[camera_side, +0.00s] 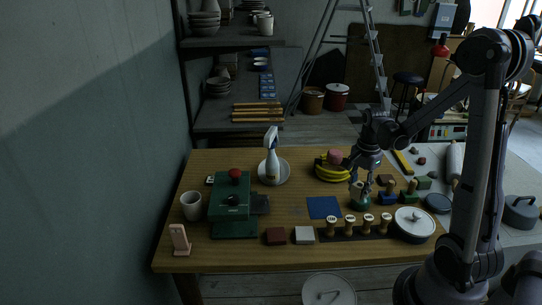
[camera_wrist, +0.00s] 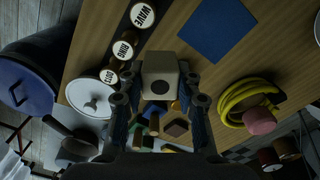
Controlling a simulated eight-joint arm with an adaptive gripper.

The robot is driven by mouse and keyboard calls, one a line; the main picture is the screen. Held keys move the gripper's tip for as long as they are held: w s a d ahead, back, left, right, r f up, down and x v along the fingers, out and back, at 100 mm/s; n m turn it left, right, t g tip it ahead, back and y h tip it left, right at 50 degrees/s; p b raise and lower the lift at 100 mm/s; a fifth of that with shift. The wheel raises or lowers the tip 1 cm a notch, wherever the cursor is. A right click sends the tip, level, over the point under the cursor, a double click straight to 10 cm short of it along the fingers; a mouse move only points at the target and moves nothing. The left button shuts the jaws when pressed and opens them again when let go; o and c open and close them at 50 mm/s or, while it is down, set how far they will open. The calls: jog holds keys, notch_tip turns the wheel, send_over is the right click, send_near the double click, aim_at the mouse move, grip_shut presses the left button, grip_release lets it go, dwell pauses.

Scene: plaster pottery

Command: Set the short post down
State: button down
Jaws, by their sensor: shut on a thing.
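The short post (camera_wrist: 160,72) is a cream block with a dark round spot on its near face. My gripper (camera_wrist: 160,102) is shut on it, one finger on each side, in the wrist view. In the side view my gripper (camera_side: 362,178) points down over the right half of the table, with the pale post (camera_side: 360,189) between its fingers.
A blue square (camera_side: 323,207) lies left of the gripper. A dark rack of labelled stamps (camera_side: 350,233) and a lidded white pot (camera_side: 414,223) stand in front. Blue (camera_side: 387,198) and green (camera_side: 409,196) blocks with posts stand close on the right.

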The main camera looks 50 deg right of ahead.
jog(key=w+a+n, duration=0.4)
jog(key=a+n, duration=0.6)
jog(key=a, duration=0.2)
jog(key=w+a+n, duration=0.5)
jog(key=a+n, duration=0.5)
jog(key=a, duration=0.1)
jog(key=shift+w+a, duration=0.25)
jog(key=shift+a, duration=0.1)
jog(key=shift+r, duration=0.15)
